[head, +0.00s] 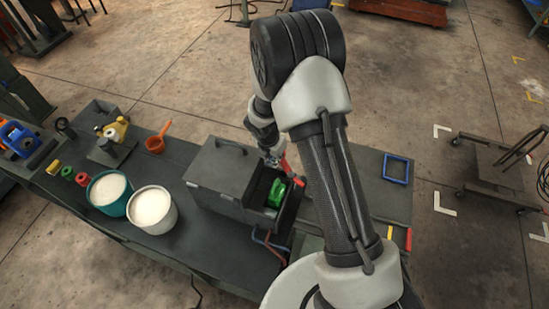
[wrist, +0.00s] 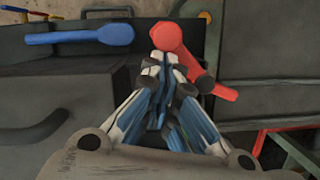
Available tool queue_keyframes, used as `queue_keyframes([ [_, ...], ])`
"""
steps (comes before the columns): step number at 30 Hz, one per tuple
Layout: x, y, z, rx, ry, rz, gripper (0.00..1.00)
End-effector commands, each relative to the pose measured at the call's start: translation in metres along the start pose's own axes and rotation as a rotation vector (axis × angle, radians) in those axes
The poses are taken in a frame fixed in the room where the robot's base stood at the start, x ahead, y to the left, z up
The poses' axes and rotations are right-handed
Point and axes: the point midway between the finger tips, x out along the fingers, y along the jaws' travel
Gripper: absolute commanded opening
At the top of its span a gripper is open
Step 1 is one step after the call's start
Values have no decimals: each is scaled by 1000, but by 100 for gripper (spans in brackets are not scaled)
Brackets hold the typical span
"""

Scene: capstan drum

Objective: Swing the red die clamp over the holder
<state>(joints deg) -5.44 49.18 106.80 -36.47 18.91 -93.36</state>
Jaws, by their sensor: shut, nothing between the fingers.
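The red die clamp (wrist: 172,36) shows in the wrist view as a round knob with a short arm running down to the right. In the head view a red piece of it (head: 289,165) shows just right of my gripper (head: 273,160). My gripper (wrist: 165,66) has its fingers together, with nothing between them. The fingertips overlap the clamp's left side in the wrist view; I cannot tell whether they touch it. A green part (head: 278,192) sits in the open end of a dark grey box (head: 222,170). I cannot make out the holder clearly.
A blue handle (wrist: 80,35) lies left of the clamp in the wrist view. Two tubs of white material, one teal (head: 108,190) and one grey-white (head: 152,209), stand left of the box. A blue square frame (head: 397,168) lies on the bench at right.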

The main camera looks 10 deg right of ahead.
Motion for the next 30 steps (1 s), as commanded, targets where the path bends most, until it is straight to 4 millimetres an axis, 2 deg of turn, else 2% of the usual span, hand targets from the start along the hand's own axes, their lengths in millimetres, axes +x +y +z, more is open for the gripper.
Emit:
queue_keyframes([
  [8,3,0,10,135,-1,-33,0],
  [30,13,-22,46,797,-1,-198,0],
])
